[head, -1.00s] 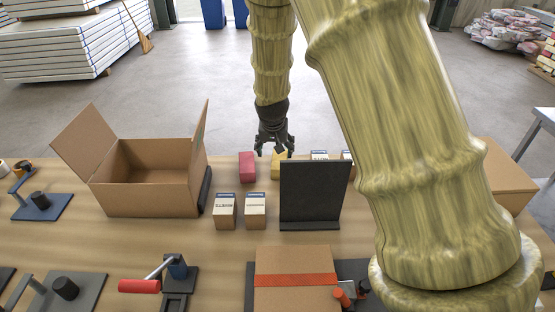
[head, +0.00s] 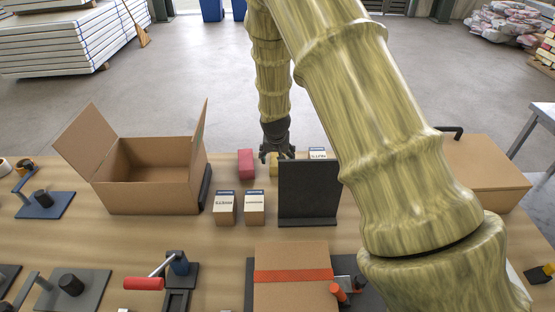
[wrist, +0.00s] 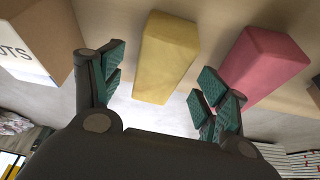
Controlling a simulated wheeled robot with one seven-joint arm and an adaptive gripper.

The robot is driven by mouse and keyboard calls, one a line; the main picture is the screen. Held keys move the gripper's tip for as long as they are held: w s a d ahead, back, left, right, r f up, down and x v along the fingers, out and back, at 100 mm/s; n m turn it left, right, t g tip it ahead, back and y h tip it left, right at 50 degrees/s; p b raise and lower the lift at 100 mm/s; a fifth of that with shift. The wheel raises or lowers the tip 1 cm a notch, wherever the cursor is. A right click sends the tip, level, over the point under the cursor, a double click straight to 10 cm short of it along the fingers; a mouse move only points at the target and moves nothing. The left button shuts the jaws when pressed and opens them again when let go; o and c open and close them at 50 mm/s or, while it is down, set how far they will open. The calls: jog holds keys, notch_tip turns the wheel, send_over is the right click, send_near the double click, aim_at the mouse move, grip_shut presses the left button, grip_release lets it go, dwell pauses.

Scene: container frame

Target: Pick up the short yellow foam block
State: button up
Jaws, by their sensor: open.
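The yellow foam block (wrist: 167,55) stands between and just beyond my open fingers in the wrist view, with a gap on either side. In the head view only a small part of the yellow block (head: 273,165) shows, behind my gripper and the black upright panel. My gripper (head: 276,155) is at the block, pointing down beside it in the head view. In the wrist view my gripper (wrist: 155,95) has its green-padded fingers spread apart and holds nothing. A pink-red foam block (head: 246,163) stands just left of the yellow one; it also shows at the right in the wrist view (wrist: 266,62).
Two small labelled boxes (head: 225,210) stand left of the panel. An open cardboard box (head: 150,195) is further left. A labelled box (wrist: 38,38) is close to one finger.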

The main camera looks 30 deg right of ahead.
jog(key=shift+p+x, duration=0.4)
jog(key=shift+x, duration=0.95)
jog(key=c, duration=0.8)
